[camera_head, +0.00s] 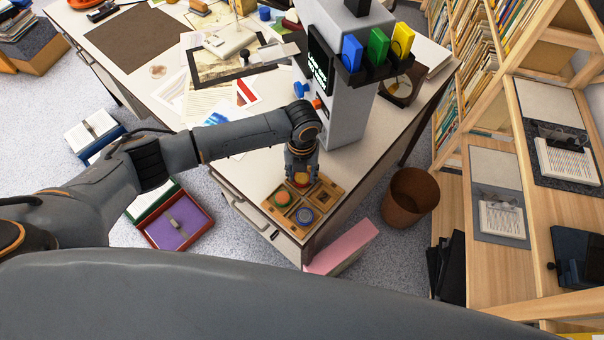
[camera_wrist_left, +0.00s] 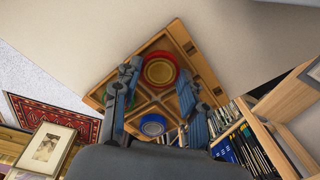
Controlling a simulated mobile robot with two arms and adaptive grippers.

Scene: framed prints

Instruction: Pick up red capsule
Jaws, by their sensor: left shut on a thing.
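The red capsule (camera_wrist_left: 159,70), round with a yellow middle, shows in the left wrist view at the wooden tray (camera_wrist_left: 205,62). My left gripper (camera_head: 301,172) points down over the tray's far part, with a finger on each side of the capsule, and is shut on it. In the head view a bit of the red capsule (camera_head: 300,179) shows below the fingers. Whether it is clear of its compartment I cannot tell. My right gripper is not in view.
The tray lies at the near corner of the white table (camera_head: 250,180). A grey machine (camera_head: 345,110) with blue, green and yellow pieces stands just behind my gripper. A brown bin (camera_head: 410,195) and pink box (camera_head: 342,249) stand beside the table. Shelves fill the right.

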